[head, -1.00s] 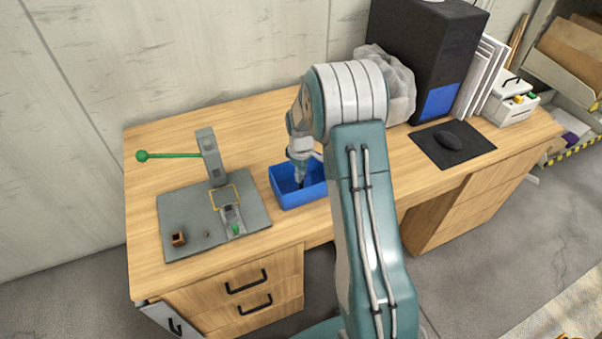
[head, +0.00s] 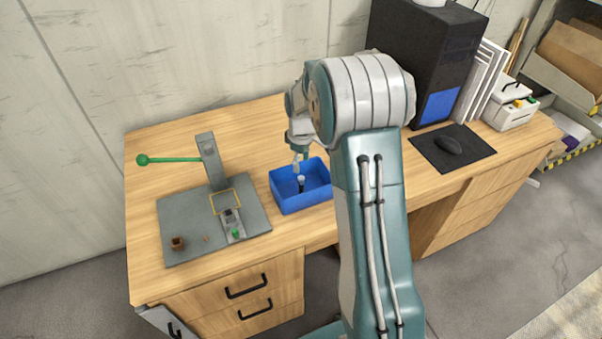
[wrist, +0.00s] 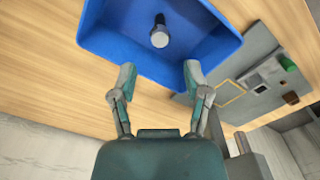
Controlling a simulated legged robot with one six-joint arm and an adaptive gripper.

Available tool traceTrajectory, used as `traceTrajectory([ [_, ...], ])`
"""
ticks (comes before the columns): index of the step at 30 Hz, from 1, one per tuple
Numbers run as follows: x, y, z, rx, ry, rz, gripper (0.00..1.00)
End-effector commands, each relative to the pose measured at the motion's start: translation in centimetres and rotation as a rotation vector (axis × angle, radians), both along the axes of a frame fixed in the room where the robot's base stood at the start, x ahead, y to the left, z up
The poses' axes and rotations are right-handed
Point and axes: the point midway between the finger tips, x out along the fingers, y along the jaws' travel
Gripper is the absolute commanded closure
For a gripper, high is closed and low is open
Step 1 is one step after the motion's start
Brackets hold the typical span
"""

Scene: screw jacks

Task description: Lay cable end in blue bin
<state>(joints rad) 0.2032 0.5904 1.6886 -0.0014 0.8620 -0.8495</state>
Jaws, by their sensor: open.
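The blue bin (head: 287,203) sits on the desk left of my arm, and it fills the top of the wrist view (wrist: 110,52). The cable end, a short dark piece with a light grey round head (head: 301,181), is inside the bin. In the wrist view its grey head (wrist: 159,39) faces the camera, with the dark part beyond it. It looks roughly upright; its contact with the bin floor is not clear. My gripper (wrist: 160,76) is open and empty, its fingers apart and clear of the cable end. In the head view my gripper (head: 299,161) is above the bin.
Left of the bin, a grey plate (head: 187,218) carries an upright press with a green lever (head: 172,156), a grey fixture with a green knob (head: 235,233) and a small brown block (head: 178,243). A black mat with a mouse (head: 449,145) lies at right.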

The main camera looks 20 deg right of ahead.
Motion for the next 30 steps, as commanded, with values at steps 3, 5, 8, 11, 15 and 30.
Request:
traceTrajectory([
  [3, 0.1, 0.0, 2.4, -0.001, -0.004, 0.0, 0.38],
  [5, 0.1, 0.0, 3.4, -0.001, -0.003, 0.0, 0.38],
  [8, 0.0, 0.0, 4.4, -0.001, -0.001, 0.0, 0.38],
  [11, 0.0, 0.0, 5.0, 0.0, -0.003, -0.001, 0.38],
  [15, -1.1, 0.8, 7.4, -0.005, -0.03, -0.031, 0.38],
  [30, -13.6, 6.9, 19.7, 0.016, -0.254, -0.321, 0.38],
])
